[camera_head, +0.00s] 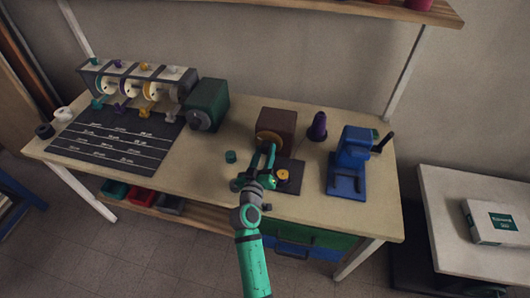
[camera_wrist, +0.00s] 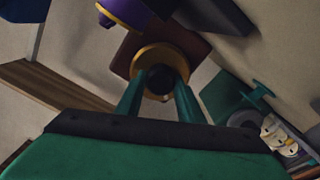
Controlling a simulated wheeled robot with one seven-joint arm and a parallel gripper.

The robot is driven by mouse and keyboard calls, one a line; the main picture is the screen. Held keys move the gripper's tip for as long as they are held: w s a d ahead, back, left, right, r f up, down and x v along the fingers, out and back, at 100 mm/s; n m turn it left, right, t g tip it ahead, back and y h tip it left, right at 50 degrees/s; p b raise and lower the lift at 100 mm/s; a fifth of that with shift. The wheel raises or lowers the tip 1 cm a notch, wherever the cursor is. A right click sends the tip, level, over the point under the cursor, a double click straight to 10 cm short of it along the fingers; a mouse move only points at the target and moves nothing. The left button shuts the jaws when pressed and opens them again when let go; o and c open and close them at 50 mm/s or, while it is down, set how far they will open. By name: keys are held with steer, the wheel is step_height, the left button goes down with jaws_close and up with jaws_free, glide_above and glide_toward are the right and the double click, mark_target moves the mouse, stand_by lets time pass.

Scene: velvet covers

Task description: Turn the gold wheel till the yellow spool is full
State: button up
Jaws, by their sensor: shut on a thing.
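The gold wheel (camera_head: 267,138) is on the front of a brown box (camera_head: 282,124) near the middle of the bench. In the wrist view the gold wheel (camera_wrist: 188,60) shows as a ring around a dark round hub (camera_wrist: 160,79). My gripper (camera_head: 264,151) is at the wheel's front, and in the wrist view its two teal fingers (camera_wrist: 159,84) are shut on the hub.
A blue hand press (camera_head: 347,170) stands right of the brown box, with a purple cone (camera_head: 318,126) behind. A green box (camera_head: 208,101) and a rack of coloured spools (camera_head: 139,82) stand left. A small teal cylinder (camera_head: 231,156) stands left of my gripper.

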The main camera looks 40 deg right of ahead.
steer(key=shift+s+d+f, duration=0.1)
steer(key=shift+s+f, duration=0.05)
steer(key=o, duration=0.9)
steer(key=shift+o, duration=0.8)
steer(key=v, duration=1)
steer(key=shift+s+a, duration=0.15)
steer(key=shift+a, duration=0.2)
